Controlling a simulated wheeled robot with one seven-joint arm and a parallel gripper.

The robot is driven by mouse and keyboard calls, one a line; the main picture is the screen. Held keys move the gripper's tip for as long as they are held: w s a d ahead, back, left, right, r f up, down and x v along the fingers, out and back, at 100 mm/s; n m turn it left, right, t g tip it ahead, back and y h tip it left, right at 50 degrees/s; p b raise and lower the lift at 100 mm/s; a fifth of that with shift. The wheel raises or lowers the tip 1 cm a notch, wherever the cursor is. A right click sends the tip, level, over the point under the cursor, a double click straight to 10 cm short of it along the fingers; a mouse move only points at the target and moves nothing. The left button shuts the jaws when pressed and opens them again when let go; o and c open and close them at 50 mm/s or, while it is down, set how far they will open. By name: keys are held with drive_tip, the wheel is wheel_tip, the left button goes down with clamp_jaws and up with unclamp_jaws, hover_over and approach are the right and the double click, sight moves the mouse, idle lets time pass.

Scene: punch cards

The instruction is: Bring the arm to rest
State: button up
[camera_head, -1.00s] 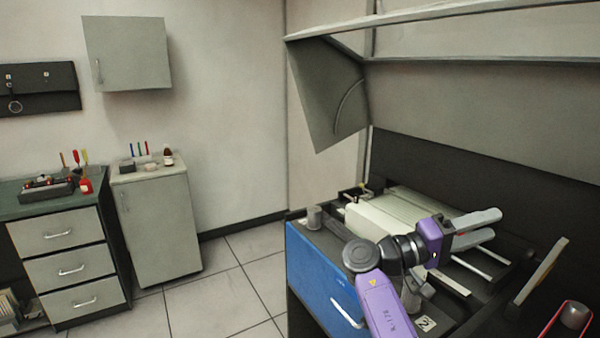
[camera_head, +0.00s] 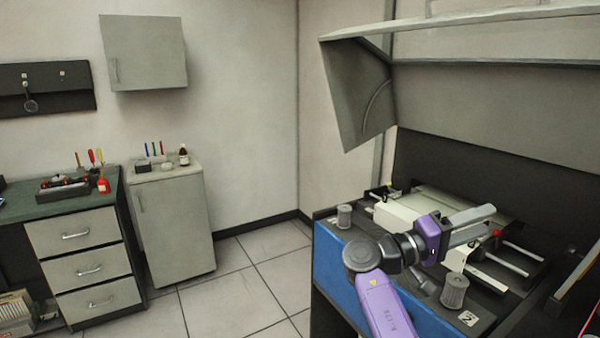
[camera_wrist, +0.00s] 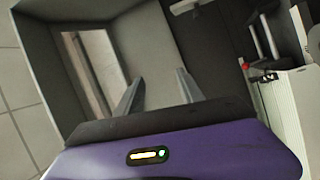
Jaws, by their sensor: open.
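My purple arm (camera_head: 385,305) reaches up from the bottom of the head view, bent at a dark elbow joint. My gripper (camera_head: 487,222) is at its end, above the machine (camera_head: 400,215) with the blue front, its two grey fingers pointing right. In the wrist view my gripper (camera_wrist: 158,88) shows two separated fingers with nothing between them. Whether any part of the arm touches the machine cannot be told.
A raised grey cover (camera_head: 460,100) hangs over the machine. At left are a drawer bench (camera_head: 85,240) and a small cabinet (camera_head: 175,225). The tiled floor (camera_head: 235,285) between is clear.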

drive_tip(key=w+a+f+n+t+y, duration=0.6)
drive_tip(key=w+f+t+y, duration=0.2)
drive_tip(key=f+t, duration=0.2)
drive_tip(key=s+a+f+n+t+y+b, duration=0.1)
drive_tip(key=s+a+f+t+y, duration=0.1)
drive_tip(key=s+a+f+y, duration=0.45)
drive_tip(key=s+a+f+n+t+y+b, duration=0.1)
drive_tip(key=s+a+f+t+y+b, duration=0.2)
drive_tip(key=f, duration=0.7)
drive_tip(key=s+a+f+m+y+b, duration=0.1)
drive_tip(key=s+a+f+y, duration=0.1)
drive_tip(key=s, duration=0.8)
drive_tip(key=s+a+f+y, duration=0.1)
drive_tip(key=s+f+y, duration=0.15)
drive_tip(key=s, duration=0.65)
drive_tip(key=s+d+m+g+b, duration=0.1)
drive_tip(key=s+m+b, duration=0.1)
drive_tip(key=s, duration=1.3)
drive_tip(key=s+d+f+m+g+h+b, duration=0.1)
drive_tip(key=s+d+m+b, duration=0.1)
drive_tip(key=s, duration=1.2)
drive_tip(key=shift+s+f+m+g+b, duration=0.25)
drive_tip(key=shift+s+m+g+b, duration=0.15)
drive_tip(key=shift+b, duration=0.1)
drive_tip(key=shift+d, duration=0.1)
